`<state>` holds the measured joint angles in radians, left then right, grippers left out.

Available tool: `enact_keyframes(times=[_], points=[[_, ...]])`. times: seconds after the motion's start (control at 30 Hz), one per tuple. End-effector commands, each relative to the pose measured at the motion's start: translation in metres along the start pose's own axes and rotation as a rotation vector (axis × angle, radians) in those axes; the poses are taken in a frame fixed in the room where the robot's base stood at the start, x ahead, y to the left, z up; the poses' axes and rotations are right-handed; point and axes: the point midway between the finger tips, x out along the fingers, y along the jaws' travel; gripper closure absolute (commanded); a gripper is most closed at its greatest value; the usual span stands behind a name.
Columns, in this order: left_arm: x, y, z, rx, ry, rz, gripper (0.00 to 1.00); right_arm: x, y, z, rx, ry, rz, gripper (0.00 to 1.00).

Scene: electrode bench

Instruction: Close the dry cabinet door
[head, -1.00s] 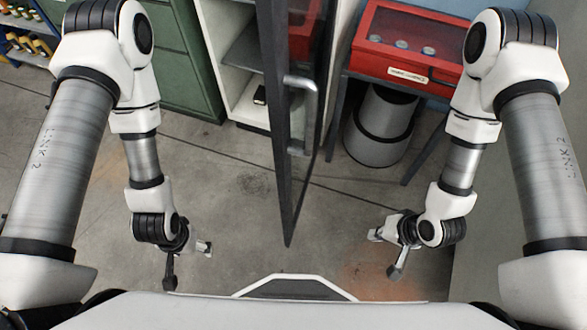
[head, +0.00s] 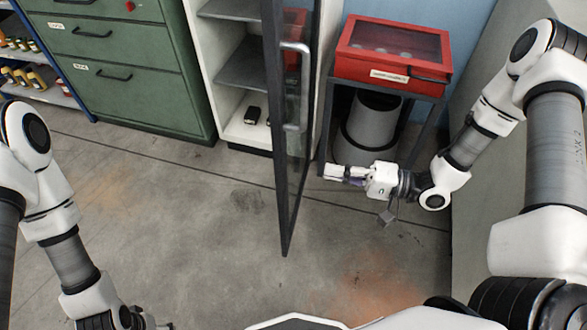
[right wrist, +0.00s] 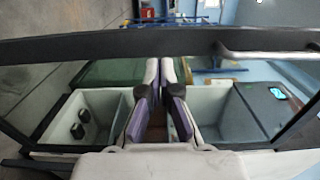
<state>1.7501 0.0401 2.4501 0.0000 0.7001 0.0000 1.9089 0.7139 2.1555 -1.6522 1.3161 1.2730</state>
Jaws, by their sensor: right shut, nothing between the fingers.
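The dry cabinet (head: 250,125) stands at the back with its white inside and shelves showing. Its dark-framed glass door (head: 283,205) is swung open towards me, with a grey bar handle (head: 303,90) on its right face. My right gripper (head: 333,172) is shut and empty, to the right of the door, fingers pointing left at it. A small gap seems to remain between them. In the right wrist view the shut fingers (right wrist: 165,75) point at the door frame (right wrist: 110,46), with the handle (right wrist: 265,56) to the right. My left gripper (head: 150,320) is partly cut off at the bottom edge.
A red glass-topped case (head: 390,55) sits on a dark stand right of the door, with a grey bin (head: 375,125) beneath. Green drawers (head: 135,75) stand left of the cabinet. The floor (head: 190,220) left of the door is clear.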

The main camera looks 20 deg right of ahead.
Motion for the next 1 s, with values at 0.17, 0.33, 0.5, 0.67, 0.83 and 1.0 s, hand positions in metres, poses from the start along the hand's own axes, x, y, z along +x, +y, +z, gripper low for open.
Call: enact_keyframes(times=[0.17,0.33,0.5,0.67,0.83,1.0], points=[[0.013,0.000,0.000,0.000,0.000,0.000,0.30,0.041,0.003,0.001,-0.001,-0.008,0.003,1.00],[0.019,0.000,0.000,0.000,0.000,0.000,0.30,0.073,0.002,0.001,-0.002,-0.005,0.002,1.00],[0.020,0.000,0.000,0.000,0.000,0.000,0.30,0.088,0.001,0.000,0.000,-0.001,0.001,1.00],[0.020,0.000,0.000,0.000,0.000,0.000,0.30,0.089,0.000,0.000,0.000,0.001,0.000,1.00],[0.020,0.000,0.000,0.000,0.000,0.000,0.30,0.089,0.000,0.000,0.000,0.001,0.001,1.00],[0.020,0.000,0.000,0.000,0.000,0.000,0.30,0.092,0.001,-0.001,0.000,0.003,0.001,1.00]])
